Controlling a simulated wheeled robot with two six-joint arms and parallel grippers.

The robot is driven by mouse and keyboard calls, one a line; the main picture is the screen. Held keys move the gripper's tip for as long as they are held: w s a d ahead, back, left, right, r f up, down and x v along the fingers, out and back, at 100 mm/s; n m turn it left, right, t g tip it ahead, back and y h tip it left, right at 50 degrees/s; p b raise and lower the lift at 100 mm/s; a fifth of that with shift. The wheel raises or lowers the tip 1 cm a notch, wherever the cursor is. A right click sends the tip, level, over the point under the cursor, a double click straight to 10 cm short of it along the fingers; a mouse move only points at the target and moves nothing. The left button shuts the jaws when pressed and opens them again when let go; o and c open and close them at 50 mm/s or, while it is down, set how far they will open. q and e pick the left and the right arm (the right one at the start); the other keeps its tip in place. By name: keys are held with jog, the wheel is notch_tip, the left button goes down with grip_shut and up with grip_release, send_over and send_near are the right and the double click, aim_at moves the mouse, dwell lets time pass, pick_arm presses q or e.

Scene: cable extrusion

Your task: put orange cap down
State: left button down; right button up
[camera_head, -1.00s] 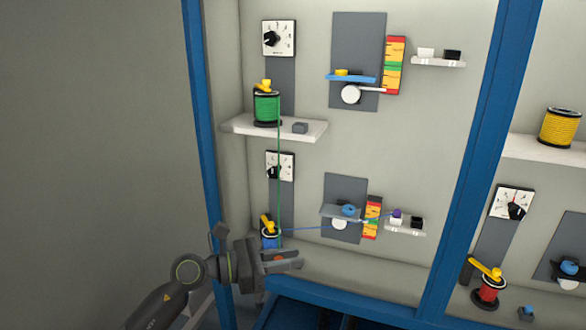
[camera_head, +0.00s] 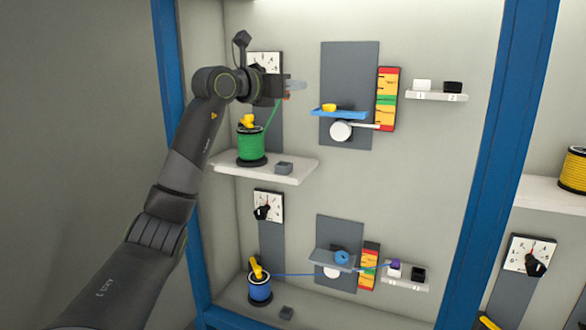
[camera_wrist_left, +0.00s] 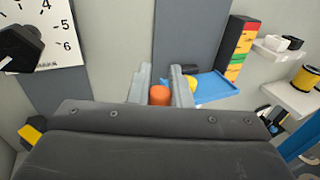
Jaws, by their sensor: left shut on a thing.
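The orange cap (camera_wrist_left: 159,96) is held between the two fingers of my left gripper (camera_wrist_left: 161,85) in the left wrist view. In the head view my left gripper (camera_head: 294,86) is raised in front of the upper dial, with only a sliver of orange (camera_head: 287,95) visible at its fingers. A green cable (camera_head: 273,114) runs from the green spool (camera_head: 251,145) up to the gripper. The gripper is left of and above the upper blue tray (camera_head: 335,112), which carries a small yellow piece (camera_head: 329,106). My right gripper is not in view.
A colour scale (camera_head: 387,98) stands beside the tray. A white shelf (camera_head: 436,96) with a white and a black block is further right. Below, a blue cable (camera_head: 305,274) runs from a blue spool (camera_head: 260,289) to a purple cap (camera_head: 395,264). Blue frame posts (camera_head: 498,165) flank the panel.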

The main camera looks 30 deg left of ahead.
pick_arm(q)
jog(key=f+p, duration=0.1)
jog(key=f, duration=0.3)
jog(key=f+p, duration=0.1)
jog(key=f, duration=0.3)
jog(key=f+p, duration=0.1)
jog(key=f, duration=0.4)
jog(key=shift+a, duration=0.3)
notch_tip(320, 180, down, 4)
jog(key=shift+r+p, duration=0.25)
jog(key=shift+p, duration=0.3)
jog(key=shift+f, duration=0.1)
jog(key=c, duration=1.3)
grip_release()
